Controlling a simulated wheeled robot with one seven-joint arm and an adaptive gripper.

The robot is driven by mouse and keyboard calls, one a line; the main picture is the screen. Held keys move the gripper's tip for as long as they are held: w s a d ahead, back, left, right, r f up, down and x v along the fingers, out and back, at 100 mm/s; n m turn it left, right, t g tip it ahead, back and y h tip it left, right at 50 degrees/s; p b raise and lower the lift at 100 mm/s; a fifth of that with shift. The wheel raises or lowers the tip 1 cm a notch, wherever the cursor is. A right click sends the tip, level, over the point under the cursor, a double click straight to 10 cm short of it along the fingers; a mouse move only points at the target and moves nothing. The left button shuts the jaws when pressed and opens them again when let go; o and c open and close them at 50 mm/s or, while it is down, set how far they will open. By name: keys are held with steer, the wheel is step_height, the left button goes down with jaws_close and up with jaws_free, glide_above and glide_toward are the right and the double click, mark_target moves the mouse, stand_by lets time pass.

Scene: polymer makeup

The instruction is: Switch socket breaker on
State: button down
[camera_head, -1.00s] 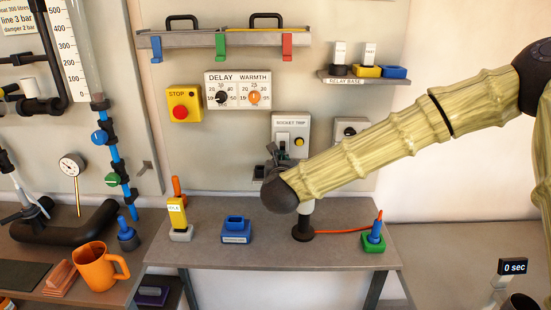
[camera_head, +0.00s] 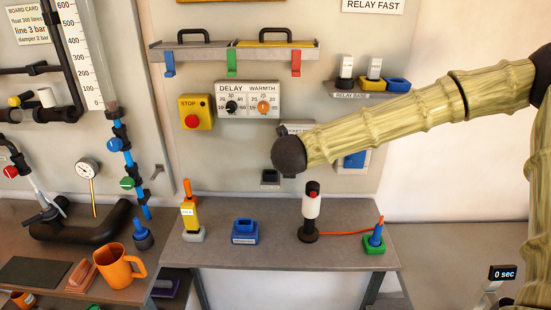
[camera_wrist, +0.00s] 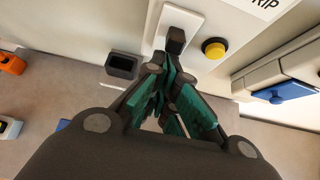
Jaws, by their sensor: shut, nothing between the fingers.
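The socket breaker shows in the wrist view as a white plate (camera_wrist: 187,20) with a black lever (camera_wrist: 176,39) standing out from it. A yellow button (camera_wrist: 214,47) sits to its right. A label (camera_wrist: 264,5) ending in "RIP" is partly cut off above. My gripper (camera_wrist: 170,76) is shut and empty. In the picture its fingertips are just below the lever; I cannot tell whether they touch it. In the head view my arm hides most of the breaker; only part of its label (camera_head: 298,128) shows. The lever's on or off position is not clear.
A black box (camera_head: 270,177) is on the wall just below my wrist. A blue-fronted box (camera_head: 354,160) is right of the breaker. The delay and warmth panel (camera_head: 248,100) and stop button (camera_head: 193,121) are up left. A white cylindrical tool (camera_head: 312,205) stands on the bench below.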

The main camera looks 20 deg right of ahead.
steer(key=shift+w+r+p, duration=0.15)
steer(key=shift+r+p, duration=0.2)
steer(key=shift+r, duration=0.7)
steer(key=p+v, duration=0.2)
steer(key=v, duration=0.6)
steer(key=shift+r, duration=0.55)
